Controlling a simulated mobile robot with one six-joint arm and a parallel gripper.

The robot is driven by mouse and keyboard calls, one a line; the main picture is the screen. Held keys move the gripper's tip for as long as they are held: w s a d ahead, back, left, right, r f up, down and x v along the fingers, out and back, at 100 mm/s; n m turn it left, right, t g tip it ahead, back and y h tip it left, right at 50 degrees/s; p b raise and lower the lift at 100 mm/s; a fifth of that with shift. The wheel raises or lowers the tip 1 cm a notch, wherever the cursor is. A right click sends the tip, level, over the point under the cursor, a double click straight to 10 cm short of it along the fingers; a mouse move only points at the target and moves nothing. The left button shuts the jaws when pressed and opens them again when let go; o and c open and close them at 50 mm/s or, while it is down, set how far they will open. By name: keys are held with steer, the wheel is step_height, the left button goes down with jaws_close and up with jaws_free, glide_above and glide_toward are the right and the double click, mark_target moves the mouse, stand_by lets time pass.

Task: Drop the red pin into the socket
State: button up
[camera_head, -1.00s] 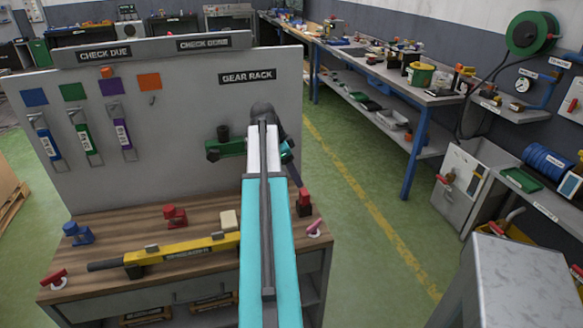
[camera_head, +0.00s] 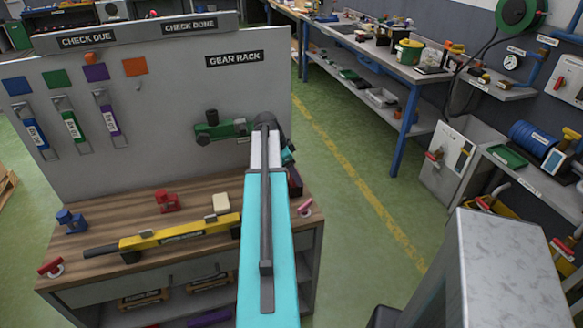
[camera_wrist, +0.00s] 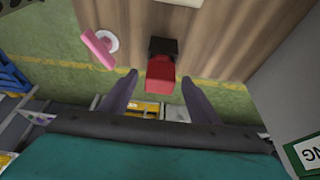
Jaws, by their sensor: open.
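A short red pin-like handle with a pale round ring lies at the bench's front left (camera_head: 50,267). A similar pinkish-red one (camera_head: 305,208) is at the front right corner; it also shows in the wrist view (camera_wrist: 98,48), tilted beside its white ring (camera_wrist: 111,41). I cannot tell which is the task's pin or socket. A red block with a black base (camera_wrist: 161,75) appears between the fingertips of my gripper (camera_wrist: 161,80) in the wrist view. My gripper is open and points down over the bench's right end. In the head view my arm largely hides it and this block.
A grey panel (camera_head: 165,165) with hanging tools rises behind.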

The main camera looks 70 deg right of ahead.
steer(key=shift+s+d+f, duration=0.1)
steer(key=shift+f, duration=0.2)
steer(key=c, duration=1.3)
steer(key=shift+o, duration=0.2)
steer(key=shift+r+p, duration=0.35)
steer(key=shift+r, duration=0.45)
steer(key=shift+r+p, duration=1.25)
steer(key=shift+r, duration=1.45)
steer(key=shift+r, duration=0.35)
steer(key=shift+r+p, duration=1.3)
steer(key=shift+r, duration=1.05)
